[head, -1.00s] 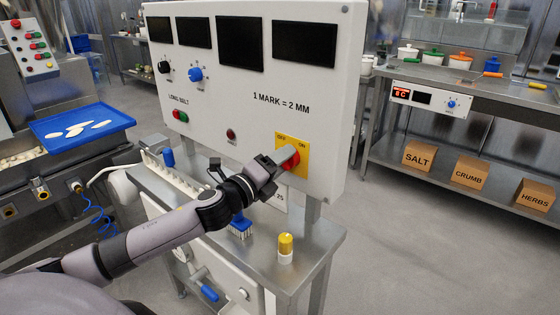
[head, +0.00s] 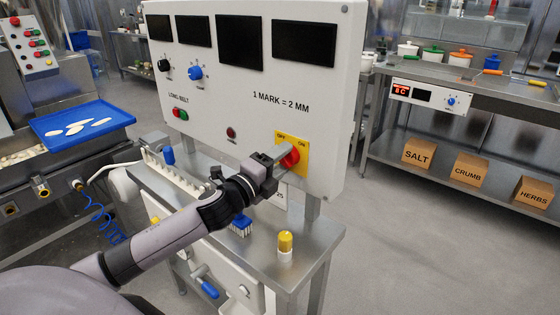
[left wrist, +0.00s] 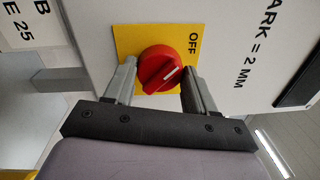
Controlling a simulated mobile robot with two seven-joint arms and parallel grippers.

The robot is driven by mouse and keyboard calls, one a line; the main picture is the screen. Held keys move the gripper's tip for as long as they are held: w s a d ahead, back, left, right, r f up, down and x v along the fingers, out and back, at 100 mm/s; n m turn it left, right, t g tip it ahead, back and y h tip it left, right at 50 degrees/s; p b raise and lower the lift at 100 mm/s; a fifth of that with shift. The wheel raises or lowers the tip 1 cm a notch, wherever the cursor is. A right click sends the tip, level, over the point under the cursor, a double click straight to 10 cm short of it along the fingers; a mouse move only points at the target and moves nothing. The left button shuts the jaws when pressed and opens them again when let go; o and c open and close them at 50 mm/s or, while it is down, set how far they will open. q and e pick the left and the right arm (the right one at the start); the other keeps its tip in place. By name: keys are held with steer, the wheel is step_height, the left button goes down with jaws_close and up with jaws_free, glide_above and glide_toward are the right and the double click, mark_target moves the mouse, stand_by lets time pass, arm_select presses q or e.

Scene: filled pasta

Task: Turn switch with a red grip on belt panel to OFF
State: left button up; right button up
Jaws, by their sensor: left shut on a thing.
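The switch with a red grip (head: 291,157) sits on a yellow plate (head: 304,165) at the lower right of the white belt panel (head: 230,95). OFF is printed at the plate's upper left and ON at its upper right. My left gripper (head: 283,154) is at the switch, shut on the red grip. In the left wrist view the red grip (left wrist: 158,68) is between the two fingers, and its white mark points toward the OFF label (left wrist: 192,43). The ON label is hidden there. My right gripper is not in view.
Below the panel, a steel table (head: 318,245) holds a yellow-capped container (head: 285,244) and a blue brush (head: 241,226). Other panel controls include a blue knob (head: 195,73) and a dark red button (head: 231,133). Open floor lies to the right.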

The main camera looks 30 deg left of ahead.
arm_select(q)
steer(key=o, duration=1)
steer(key=shift+o, duration=0.2)
steer(key=shift+s, duration=0.1)
steer(key=shift+s+a+f, duration=0.1)
steer(key=shift+s, duration=0.5)
steer(key=shift+s+a+f+b, duration=0.1)
steer(key=shift+s+b, duration=0.2)
steer(key=shift+s, duration=1.15)
steer(key=shift+s+a+b, duration=0.1)
steer(key=shift+s+b, duration=0.15)
steer(key=shift+s, duration=1.15)
